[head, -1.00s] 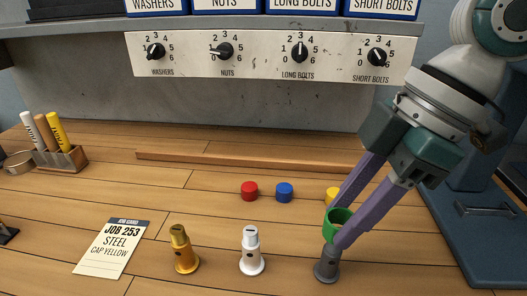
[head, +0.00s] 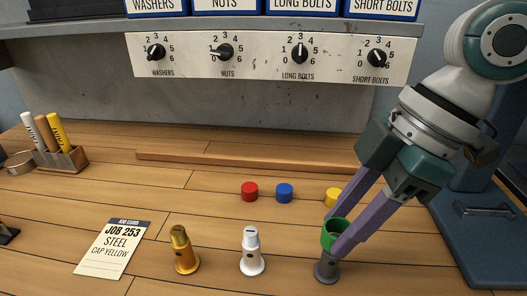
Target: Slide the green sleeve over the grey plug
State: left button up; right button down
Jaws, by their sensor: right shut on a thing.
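My right gripper (head: 335,237) is shut on the green sleeve (head: 328,241), one purple finger on each side. The sleeve is an open ring, slightly tilted in the picture. The grey plug (head: 326,268) stands upright on the bench at the front right, directly under the sleeve. The plug's base and lower body show, while its top is hidden by the sleeve and a finger. The sleeve appears to be at the top of the plug, but I cannot tell how far it is around it. My left gripper is not in view.
A white plug (head: 252,258) and a yellow plug (head: 185,257) stand to the left. Red (head: 249,191), blue (head: 284,192) and yellow (head: 333,197) caps lie behind. A job card (head: 113,250) lies at left, near a pen holder (head: 62,160). A wooden strip (head: 240,163) crosses the back.

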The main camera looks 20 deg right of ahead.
jog(key=shift+f, duration=0.45)
dwell(0.3)
jog(key=shift+f, duration=0.4)
jog(key=shift+f, duration=0.25)
jog(key=shift+f, duration=0.35)
jog(key=shift+f, duration=0.15)
dwell(0.6)
jog(key=shift+f+b, duration=0.3)
jog(key=shift+f, duration=0.15)
jog(key=shift+f, duration=0.2)
jog(key=shift+f, duration=0.35)
jog(key=shift+f, duration=0.3)
dwell(0.7)
